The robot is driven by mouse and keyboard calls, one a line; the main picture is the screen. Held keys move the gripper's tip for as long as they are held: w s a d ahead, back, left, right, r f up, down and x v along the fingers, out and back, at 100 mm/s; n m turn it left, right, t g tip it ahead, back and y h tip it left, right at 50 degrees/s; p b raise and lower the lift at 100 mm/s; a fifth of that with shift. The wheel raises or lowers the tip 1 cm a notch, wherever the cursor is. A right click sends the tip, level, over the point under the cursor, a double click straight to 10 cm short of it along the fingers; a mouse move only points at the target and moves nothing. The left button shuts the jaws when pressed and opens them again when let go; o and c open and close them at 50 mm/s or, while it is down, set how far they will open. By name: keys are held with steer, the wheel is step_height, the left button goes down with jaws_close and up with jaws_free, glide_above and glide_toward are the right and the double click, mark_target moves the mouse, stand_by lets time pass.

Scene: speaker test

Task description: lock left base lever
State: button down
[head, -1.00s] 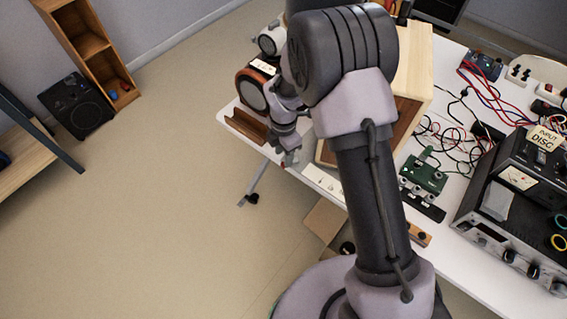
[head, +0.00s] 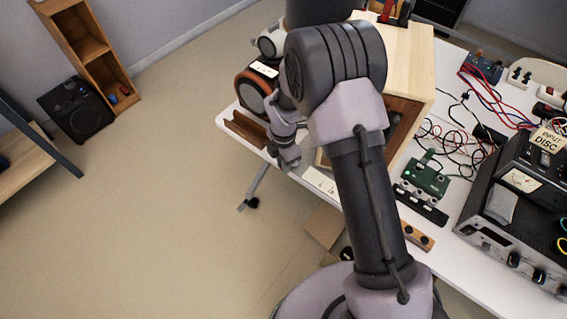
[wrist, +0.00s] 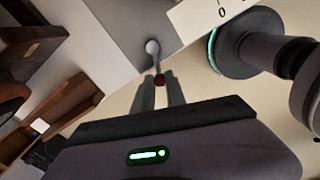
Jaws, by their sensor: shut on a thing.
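The lever (wrist: 152,48) shows in the wrist view as a small pale stem with a round end, against the grey surface at the table's edge. Its red tip (wrist: 160,80) sits between the fingers of my gripper (wrist: 161,88), which is shut on it. In the head view my gripper (head: 291,163) is at the near left edge of the white table (head: 229,122). The lever cannot be made out there. A white label strip (head: 321,182) lies just right of the gripper; in the wrist view a label (wrist: 222,12) reads "0".
A pale wooden cabinet (head: 418,65) stands right behind my arm. An orange-rimmed speaker driver (head: 252,92) and a brown wooden piece (head: 244,128) are left of the gripper. A green circuit board (head: 427,178) and cables lie to the right.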

steer(key=w+m, duration=0.1)
steer(key=m, duration=0.1)
steer(key=w+m, duration=0.1)
steer(key=m, duration=0.4)
steer(key=shift+w+a, duration=0.35)
steer(key=shift+w, duration=0.05)
steer(key=m, duration=0.2)
steer(key=w+m, duration=0.1)
steer(key=shift+w+d+m, duration=0.15)
steer(key=shift+d+m, duration=0.05)
steer(key=shift+m, duration=0.2)
steer(key=shift+w+d+m, duration=0.15)
steer(key=shift+w+m, duration=0.1)
steer(key=shift+m, duration=0.5)
steer(key=shift+w+d+m, duration=0.1)
steer(key=shift+w+m, duration=0.15)
steer(key=shift+m, duration=0.5)
steer(key=c, duration=1.4)
jaws_free()
steer(key=shift+d, duration=0.1)
steer(key=shift+o, duration=0.2)
